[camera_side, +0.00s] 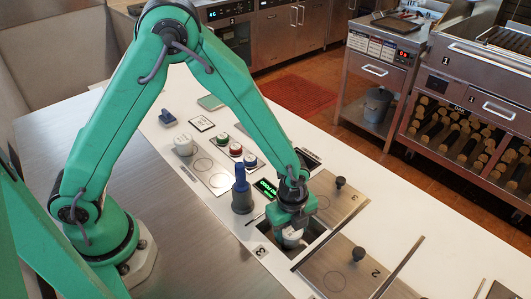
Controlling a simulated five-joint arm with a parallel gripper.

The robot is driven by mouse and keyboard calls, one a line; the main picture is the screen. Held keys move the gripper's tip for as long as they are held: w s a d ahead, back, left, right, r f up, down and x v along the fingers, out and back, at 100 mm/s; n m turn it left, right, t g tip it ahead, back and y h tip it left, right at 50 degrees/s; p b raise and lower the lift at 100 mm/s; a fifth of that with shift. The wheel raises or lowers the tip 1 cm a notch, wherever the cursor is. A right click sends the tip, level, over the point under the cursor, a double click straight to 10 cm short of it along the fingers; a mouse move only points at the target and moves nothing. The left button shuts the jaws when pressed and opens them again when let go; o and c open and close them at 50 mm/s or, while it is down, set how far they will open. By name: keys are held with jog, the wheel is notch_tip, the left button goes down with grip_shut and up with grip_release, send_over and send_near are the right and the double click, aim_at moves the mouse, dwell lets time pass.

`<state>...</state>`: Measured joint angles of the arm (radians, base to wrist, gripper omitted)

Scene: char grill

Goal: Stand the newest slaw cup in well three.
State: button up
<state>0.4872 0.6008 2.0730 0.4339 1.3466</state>
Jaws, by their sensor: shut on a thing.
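My gripper (291,224) points down over an open rectangular well (312,254) in the white counter. It is shut on a white cup (291,240), which hangs at the well's opening. The upper part of the cup is hidden by the gripper, and I cannot tell whether its base touches anything. A tag with a 3 (262,252) lies at the near left edge of this open well.
Steel lids with black knobs cover the counter at the back right (333,199) and front right (340,275). A white tub (183,146) and small coloured-top containers (235,149) stand farther back.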

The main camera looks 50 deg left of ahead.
aim_at(289, 229)
jog(key=shift+f, duration=0.25)
jog(key=shift+f, duration=0.15)
jog(key=o, duration=1)
jog(key=shift+r, duration=0.2)
notch_tip(289, 229, up, 12)
jog(key=shift+s, duration=0.2)
dwell(0.5)
